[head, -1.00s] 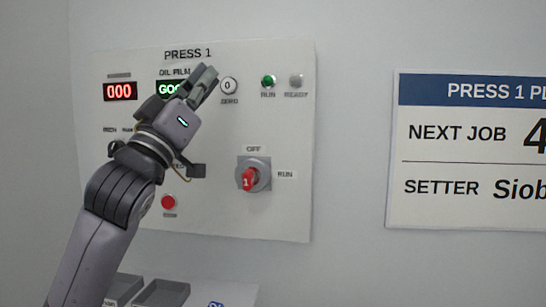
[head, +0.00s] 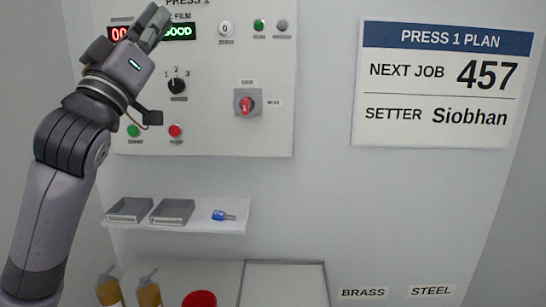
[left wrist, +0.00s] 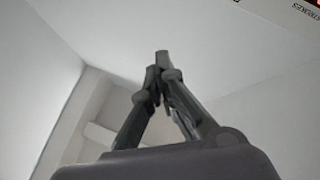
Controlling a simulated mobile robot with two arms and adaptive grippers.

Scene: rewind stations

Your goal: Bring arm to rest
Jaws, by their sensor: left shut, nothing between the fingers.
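My left arm comes in from the left in the head view, raised and bent. Its gripper (head: 153,22) is shut and empty, in front of the upper left part of the Press 1 panel (head: 268,140). I cannot tell the gap to the panel. In the left wrist view the gripper's fingers (left wrist: 160,75) come together at the tips, with pale wall behind. My right gripper is not in view.
Below the panel a white shelf (head: 190,225) holds two grey trays (head: 172,211) and a blue item (head: 222,215). Lower down are two yellow-brown bottles (head: 149,294), a red round object (head: 199,299) and a framed pale surface (head: 284,285).

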